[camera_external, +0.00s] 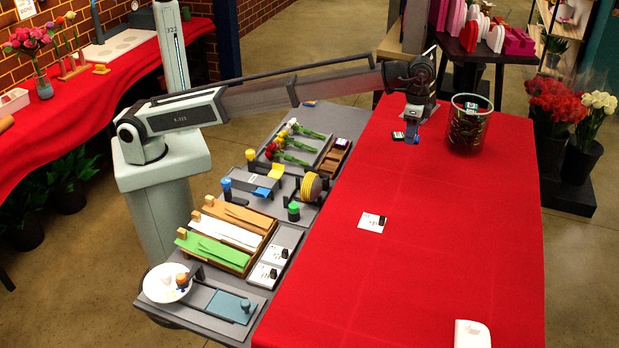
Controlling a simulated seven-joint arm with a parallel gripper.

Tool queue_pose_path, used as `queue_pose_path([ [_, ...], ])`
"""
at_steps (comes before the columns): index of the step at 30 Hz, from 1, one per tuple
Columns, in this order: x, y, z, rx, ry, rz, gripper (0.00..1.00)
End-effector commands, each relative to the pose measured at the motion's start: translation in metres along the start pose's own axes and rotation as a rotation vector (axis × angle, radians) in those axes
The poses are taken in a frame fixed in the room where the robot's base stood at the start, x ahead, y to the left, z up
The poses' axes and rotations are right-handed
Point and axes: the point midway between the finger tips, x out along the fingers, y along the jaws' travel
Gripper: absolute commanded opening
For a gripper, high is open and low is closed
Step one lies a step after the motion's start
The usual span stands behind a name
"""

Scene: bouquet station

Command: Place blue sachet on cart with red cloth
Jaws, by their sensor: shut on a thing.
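My gripper (413,128) is over the far left part of the cart with the red cloth (440,235). It points down and is shut on the blue sachet (413,139), a small blue piece showing below its fingers. The sachet is at or just above the cloth; I cannot tell whether it touches. A small dark packet with a pale green and white edge (398,136) is just left of it.
A glass jar (468,125) with dark contents stands right of my gripper. A grey bench (345,118) with trays, papers and flowers adjoins on the left. Most of the near cloth is clear.

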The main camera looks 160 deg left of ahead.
Motion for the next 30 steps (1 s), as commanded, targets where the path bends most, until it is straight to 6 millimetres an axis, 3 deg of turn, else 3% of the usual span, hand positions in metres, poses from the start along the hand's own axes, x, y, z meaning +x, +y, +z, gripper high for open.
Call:
queue_pose_path([
  [5, 0.009, 0.0, 0.003, -0.036, -0.001, 0.0, 0.17],
  [15, 0.058, 0.001, 0.004, -0.036, -0.002, 0.0, 0.17],
  [30, 0.102, 0.001, 0.003, -0.035, 0.0, 0.0, 0.17],
])
